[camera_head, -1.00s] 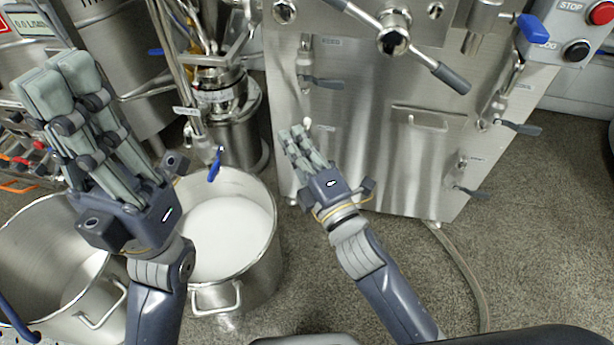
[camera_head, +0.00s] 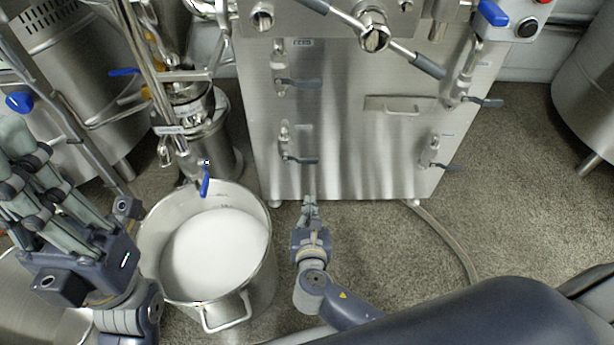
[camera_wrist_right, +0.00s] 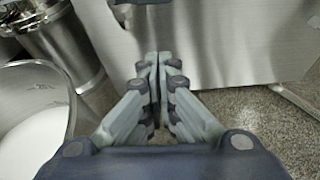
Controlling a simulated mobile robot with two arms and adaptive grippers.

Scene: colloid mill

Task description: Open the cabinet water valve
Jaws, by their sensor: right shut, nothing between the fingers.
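The steel cabinet (camera_head: 345,130) stands ahead in the head view. Its front has several small valves with dark lever handles: upper left (camera_head: 299,83), lower left (camera_head: 300,160), upper right (camera_head: 482,102) and lower right (camera_head: 440,166). I cannot read which one is the water valve. My right gripper (camera_head: 309,201) is shut and empty, in front of the cabinet's lower edge, below the lower left valve. In the right wrist view its fingertips (camera_wrist_right: 157,58) meet before the cabinet front (camera_wrist_right: 230,45). My left gripper (camera_head: 14,140) is at the left edge, partly cut off.
A steel pot (camera_head: 270,265) with white contents stands left of my right gripper. A blue-handled tap (camera_head: 205,182) hangs over its rim. A hose (camera_head: 455,245) lies on the floor at right. The floor (camera_head: 400,250) before the cabinet is mostly clear.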

